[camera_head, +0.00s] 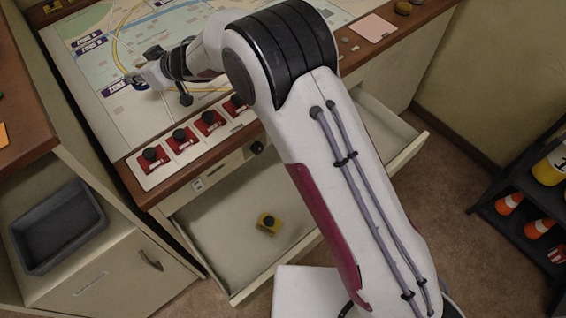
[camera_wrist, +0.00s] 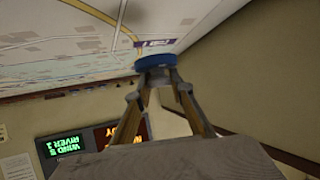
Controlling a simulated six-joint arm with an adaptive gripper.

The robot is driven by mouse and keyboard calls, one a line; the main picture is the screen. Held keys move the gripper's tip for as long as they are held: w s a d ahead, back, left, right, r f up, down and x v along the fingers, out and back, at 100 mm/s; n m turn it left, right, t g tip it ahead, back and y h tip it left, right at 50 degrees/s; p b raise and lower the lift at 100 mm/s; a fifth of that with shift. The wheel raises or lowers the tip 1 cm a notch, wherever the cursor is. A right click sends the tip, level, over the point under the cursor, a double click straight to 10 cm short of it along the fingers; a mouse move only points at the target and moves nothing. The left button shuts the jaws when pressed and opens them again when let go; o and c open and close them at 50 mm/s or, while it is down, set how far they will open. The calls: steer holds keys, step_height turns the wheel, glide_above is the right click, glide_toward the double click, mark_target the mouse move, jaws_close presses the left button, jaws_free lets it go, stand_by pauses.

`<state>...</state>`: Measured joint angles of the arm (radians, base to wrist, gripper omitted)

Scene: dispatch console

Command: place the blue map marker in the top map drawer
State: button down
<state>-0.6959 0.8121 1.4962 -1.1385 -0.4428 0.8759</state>
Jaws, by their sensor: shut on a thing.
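The blue map marker (camera_wrist: 155,62) is a round blue disc between my fingertips in the wrist view. My gripper (camera_wrist: 158,78) is shut on it, right by the map surface; I cannot tell whether the marker touches the map. In the head view my gripper (camera_head: 147,78) is at the left part of the map board (camera_head: 95,55), by a zone label, with a small dark blue part of the marker (camera_head: 139,84) showing. The open map drawer (camera_head: 205,232) is under the console front, partly hidden by my arm. A yellow block with a black knob (camera_head: 268,223) lies in it.
A row of red switches with black knobs (camera_head: 180,139) lines the console's front edge, above the drawer. A grey bin (camera_head: 58,228) sits at the left. A dark rack with small cones (camera_head: 510,203) stands at the right.

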steer(key=w+d+r+m+t+h, duration=0.1)
steer(key=w+d+m+t+h, duration=0.15)
steer(key=d, duration=1.15)
steer(key=w+d+r+m+t+h, duration=0.1)
steer(key=w+d+m+t+h, duration=0.2)
steer(key=d, duration=1)
steer(key=d+r+m+t+h, duration=0.1)
steer(key=d+r+m+h, duration=0.15)
steer(key=d, duration=0.75)
steer(key=s+d+r+m+h, duration=0.1)
steer(key=d+m, duration=0.2)
steer(key=d, duration=0.8)
steer(key=d+r+m+t+h, duration=0.1)
steer(key=d+r+m+h, duration=0.1)
steer(key=d, duration=0.8)
steer(key=s+a+f+m+g+h, duration=0.1)
steer(key=a+f+m+h, duration=0.2)
steer(key=a+f, duration=0.5)
steer(key=s+a+f+m+g+h, duration=0.1)
steer(key=a+f+m+h, duration=0.15)
steer(key=f, duration=0.85)
steer(key=s+a+f+m+g+h, duration=0.1)
steer(key=s+a+f, duration=0.4)
steer(key=s+f, duration=0.8)
steer(key=s+m+h, duration=0.1)
steer(key=s, duration=0.3)
steer(key=shift+m+h, duration=0.35)
steer(key=shift+f, duration=0.15)
steer(key=shift+f, duration=2.8)
